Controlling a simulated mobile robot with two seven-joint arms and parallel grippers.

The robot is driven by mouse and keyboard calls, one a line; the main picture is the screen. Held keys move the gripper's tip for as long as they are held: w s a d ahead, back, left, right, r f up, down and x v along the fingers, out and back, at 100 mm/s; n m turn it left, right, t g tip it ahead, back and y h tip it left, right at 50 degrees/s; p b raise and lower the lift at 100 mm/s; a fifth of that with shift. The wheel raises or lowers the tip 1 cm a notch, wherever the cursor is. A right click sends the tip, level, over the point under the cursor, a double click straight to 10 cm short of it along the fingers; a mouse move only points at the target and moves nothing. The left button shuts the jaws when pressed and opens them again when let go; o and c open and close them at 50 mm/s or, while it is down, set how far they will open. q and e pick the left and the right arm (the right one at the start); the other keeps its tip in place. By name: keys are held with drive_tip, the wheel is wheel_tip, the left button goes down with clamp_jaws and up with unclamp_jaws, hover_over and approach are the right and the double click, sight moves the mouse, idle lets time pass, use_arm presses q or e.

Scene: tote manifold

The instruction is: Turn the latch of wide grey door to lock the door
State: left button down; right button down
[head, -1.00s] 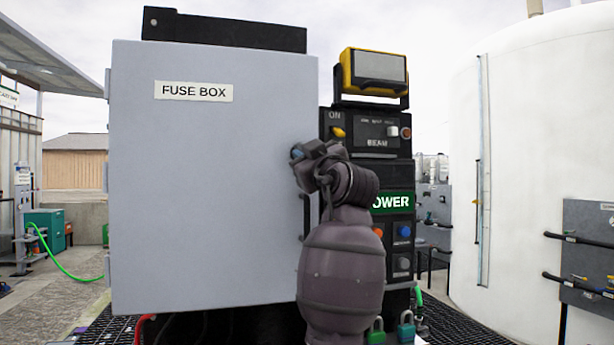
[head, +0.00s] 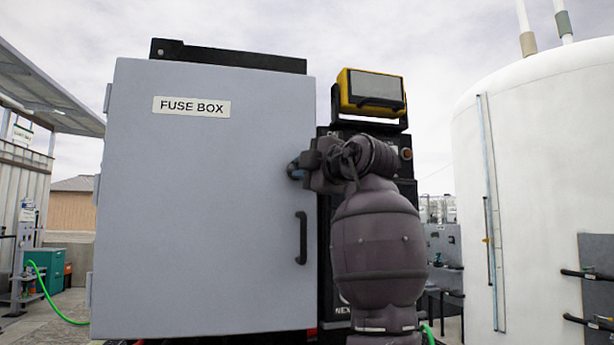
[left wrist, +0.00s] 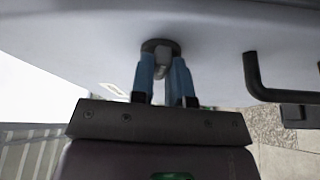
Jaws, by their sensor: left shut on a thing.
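The wide grey door (head: 205,215), labelled FUSE BOX, fills the left and middle of the head view and looks shut or nearly so. Its latch, a small round dark base with a grey knob (left wrist: 160,52), shows in the left wrist view. My left gripper (head: 296,170) is at the door's right edge, above the black handle (head: 301,238). In the left wrist view its two blue fingers (left wrist: 163,75) are shut on the latch knob, one on each side. In the head view the gripper hides the latch. My right gripper is not in view.
A yellow-framed lamp (head: 371,93) stands above a black control panel, which my left arm mostly covers. A large white tank (head: 545,190) stands to the right. The handle (left wrist: 270,85) juts out beside the gripper in the left wrist view.

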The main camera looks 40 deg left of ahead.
use_arm(q)
drive_tip(key=shift+r+n, duration=0.35)
drive_tip(key=shift+n, duration=0.65)
drive_tip(key=shift+s+h, duration=0.1)
drive_tip(key=shift+h, duration=0.2)
drive_tip(key=c, duration=1.4)
unclamp_jaws()
drive_tip(key=o, duration=0.3)
drive_tip(key=shift+a+f, duration=0.1)
drive_tip(key=shift+f, duration=0.05)
drive_tip(key=shift+d, duration=0.25)
drive_tip(key=v, duration=1)
drive_tip(key=shift+d+b, duration=0.15)
drive_tip(key=shift+b, duration=0.15)
